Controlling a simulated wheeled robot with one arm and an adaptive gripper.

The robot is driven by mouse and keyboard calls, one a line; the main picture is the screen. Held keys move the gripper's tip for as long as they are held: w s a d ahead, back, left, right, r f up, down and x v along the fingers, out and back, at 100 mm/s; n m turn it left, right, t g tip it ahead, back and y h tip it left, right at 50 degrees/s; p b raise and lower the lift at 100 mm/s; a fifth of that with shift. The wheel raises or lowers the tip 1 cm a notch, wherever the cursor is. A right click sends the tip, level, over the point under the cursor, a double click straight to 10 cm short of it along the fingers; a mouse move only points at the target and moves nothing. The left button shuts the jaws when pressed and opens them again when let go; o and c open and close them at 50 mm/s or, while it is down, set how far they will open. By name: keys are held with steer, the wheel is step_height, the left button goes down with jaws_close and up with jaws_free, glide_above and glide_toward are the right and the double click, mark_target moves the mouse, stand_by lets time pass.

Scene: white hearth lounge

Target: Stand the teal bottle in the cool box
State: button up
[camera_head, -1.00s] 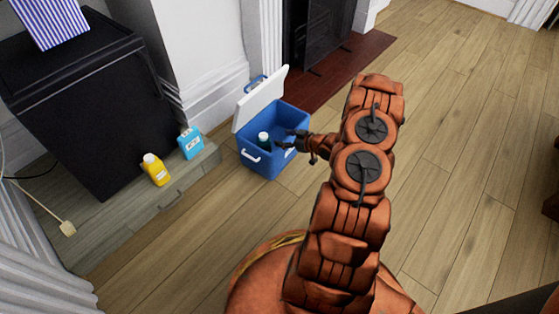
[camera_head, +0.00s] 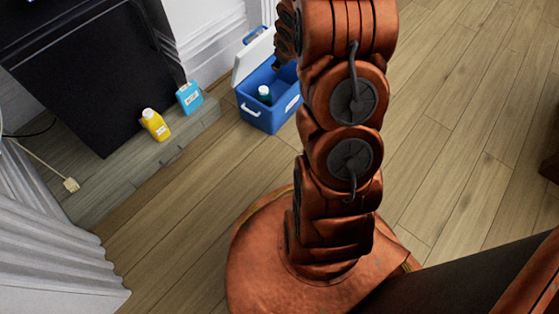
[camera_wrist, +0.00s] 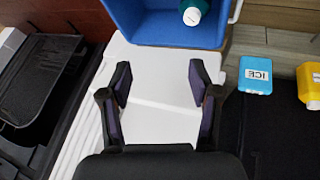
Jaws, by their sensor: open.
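The blue cool box (camera_head: 262,119) stands on the wood floor with its white lid (camera_head: 249,60) swung open. The teal bottle (camera_head: 265,91) is inside it, looking upright with its pale cap up. In the wrist view the bottle (camera_wrist: 187,5) is cut by the top edge, inside the blue box (camera_wrist: 150,30). My gripper (camera_wrist: 160,85) is open and empty, over the white lid (camera_wrist: 155,112) and apart from the bottle. In the head view my arm hides most of the gripper and part of the box's right side.
A yellow bottle (camera_head: 154,126) and a light blue ice pack (camera_head: 189,97) stand on the grey hearth slab (camera_head: 140,160) left of the box. A black stove (camera_head: 90,75) stands behind them.

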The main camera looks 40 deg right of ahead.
steer(key=s+a+r+g+y, duration=0.1)
steer(key=s+a+r+g, duration=0.2)
steer(key=s+a, duration=0.6)
steer(key=s+a+r+m+g+y, duration=0.1)
steer(key=s+a+r+g, duration=0.2)
steer(key=s+a+r, duration=0.5)
steer(key=s+a+r+g, duration=0.2)
steer(key=s+a+r, duration=0.3)
steer(key=s+a, duration=0.7)
steer(key=s, duration=0.7)
steer(key=shift+s+r+m+g+y, duration=0.25)
steer(key=shift+s+m+g+y, duration=0.05)
steer(key=shift+s+g+y, duration=0.1)
steer(key=shift+r, duration=0.1)
